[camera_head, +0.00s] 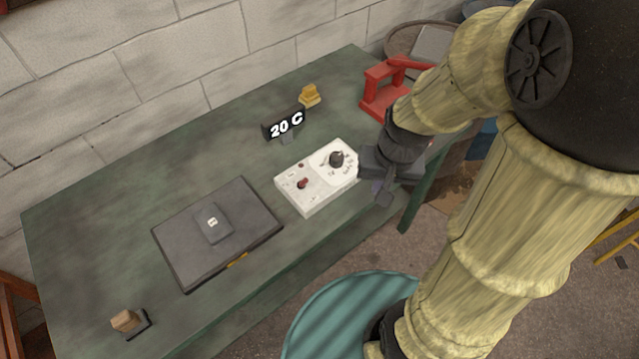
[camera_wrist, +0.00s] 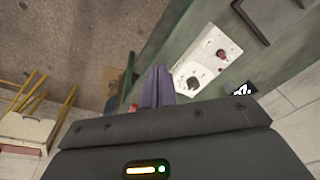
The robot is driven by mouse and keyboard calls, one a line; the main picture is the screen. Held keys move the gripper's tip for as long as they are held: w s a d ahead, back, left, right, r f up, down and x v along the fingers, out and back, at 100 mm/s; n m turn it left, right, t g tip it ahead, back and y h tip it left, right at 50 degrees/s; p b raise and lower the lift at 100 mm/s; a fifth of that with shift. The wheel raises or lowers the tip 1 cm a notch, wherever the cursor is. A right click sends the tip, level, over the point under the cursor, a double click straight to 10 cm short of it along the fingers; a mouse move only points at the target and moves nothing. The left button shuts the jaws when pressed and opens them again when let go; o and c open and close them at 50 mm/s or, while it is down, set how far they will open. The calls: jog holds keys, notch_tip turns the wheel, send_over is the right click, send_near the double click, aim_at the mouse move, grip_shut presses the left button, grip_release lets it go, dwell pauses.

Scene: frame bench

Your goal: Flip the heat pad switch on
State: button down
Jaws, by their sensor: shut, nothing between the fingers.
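The white control box (camera_head: 314,192) sits on the green bench. It has a red switch (camera_head: 302,184) on its left part and a black dial knob (camera_head: 337,158) on its right part. The dark heat pad (camera_head: 175,253) lies left of the box, with a small dark block on it. A black display (camera_head: 284,125) behind the box reads 20 C. My gripper (camera_head: 380,197) is just right of the box, by the bench's front edge. In the wrist view my gripper (camera_wrist: 157,87) is shut and empty, apart from the control box (camera_wrist: 200,62). I cannot tell the switch's position.
A red frame (camera_head: 380,92) stands at the bench's back right, and a yellow object (camera_head: 309,95) lies near the wall. A wooden-topped block (camera_head: 126,320) sits at the front left. The bench (camera_head: 110,210) is clear at its back left.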

aim_at(304, 183)
jog(key=w+f+m+g+y+b, duration=0.2)
jog(key=w+f+m+y+b, duration=0.25)
jog(key=f+m+b, duration=0.5)
jog(key=w+d+f+m+t+y+b, duration=0.2)
jog(key=w+f+m+t+y+b, duration=0.1)
jog(key=w+y+b, duration=0.4)
jog(key=m+b, duration=0.1)
jog(key=b, duration=0.2)
jog(key=shift+w+f, duration=0.4)
jog(key=shift+a+m, duration=0.1)
jog(key=shift+m, duration=0.15)
jog(key=b+x, duration=0.1)
jog(key=x, duration=0.9)
jog(key=shift+f, duration=0.1)
jog(key=a, duration=0.1)
jog(key=a+r, duration=0.1)
jog(key=a, duration=0.1)
jog(key=shift+a, duration=0.35)
